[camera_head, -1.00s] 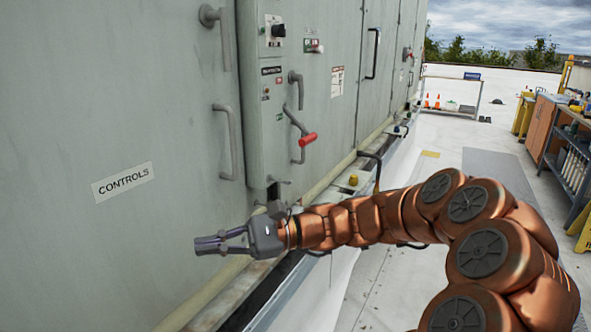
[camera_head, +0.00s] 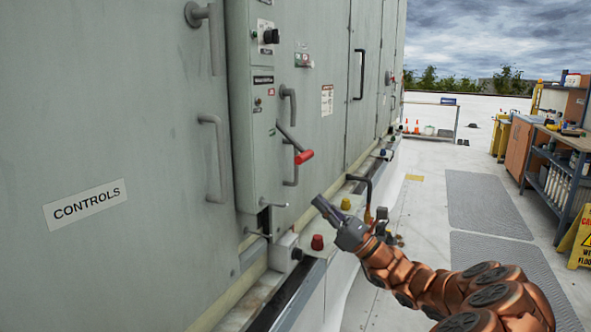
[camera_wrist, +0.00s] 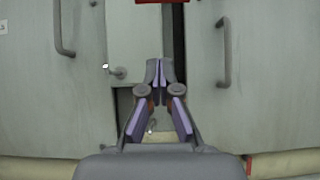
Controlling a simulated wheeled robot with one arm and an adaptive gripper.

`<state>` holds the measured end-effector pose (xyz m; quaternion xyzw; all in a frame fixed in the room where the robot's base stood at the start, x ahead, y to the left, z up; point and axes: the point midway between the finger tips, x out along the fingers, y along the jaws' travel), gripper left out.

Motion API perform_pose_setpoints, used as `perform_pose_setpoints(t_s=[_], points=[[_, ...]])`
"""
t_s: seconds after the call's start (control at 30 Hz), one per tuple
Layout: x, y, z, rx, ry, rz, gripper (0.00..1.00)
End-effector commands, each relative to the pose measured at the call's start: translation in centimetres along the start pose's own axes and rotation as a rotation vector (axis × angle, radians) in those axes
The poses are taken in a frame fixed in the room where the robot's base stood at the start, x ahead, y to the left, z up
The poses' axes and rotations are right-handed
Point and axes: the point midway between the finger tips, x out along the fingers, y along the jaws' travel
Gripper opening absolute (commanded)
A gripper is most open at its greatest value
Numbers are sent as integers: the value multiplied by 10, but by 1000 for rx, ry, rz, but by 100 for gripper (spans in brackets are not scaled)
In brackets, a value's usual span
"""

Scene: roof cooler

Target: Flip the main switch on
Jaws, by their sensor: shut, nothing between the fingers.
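The main switch appears to be the lever with a red grip (camera_head: 304,156) on the grey control box (camera_head: 262,130). Its arm slants down to the right, with the red end lowest. My gripper (camera_head: 322,204) is below and slightly right of the red grip, apart from it in the picture. Its fingers are shut and empty, pointing up and left toward the cabinet. In the wrist view the shut fingertips (camera_wrist: 160,66) show in front of the cabinet face, and a red piece (camera_wrist: 160,2) is cut off at the top edge, probably the lever's grip.
Grey door handles (camera_head: 216,158) stick out left of the box. A ledge below carries a red knob (camera_head: 317,242), a yellow knob (camera_head: 346,203) and a bent black pipe (camera_head: 364,190). The walkway with grey mats (camera_head: 487,203) is open at right, before a workbench (camera_head: 560,165).

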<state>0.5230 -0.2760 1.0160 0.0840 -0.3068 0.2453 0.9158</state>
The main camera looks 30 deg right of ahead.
Motion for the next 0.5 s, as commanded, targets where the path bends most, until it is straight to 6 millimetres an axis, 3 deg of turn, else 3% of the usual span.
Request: perform_pose_setpoints(t_s=[0.33, 0.5], points=[[14, 8, -6, 11, 2, 20, 0], [34, 9, -6, 11, 1, 23, 0]])
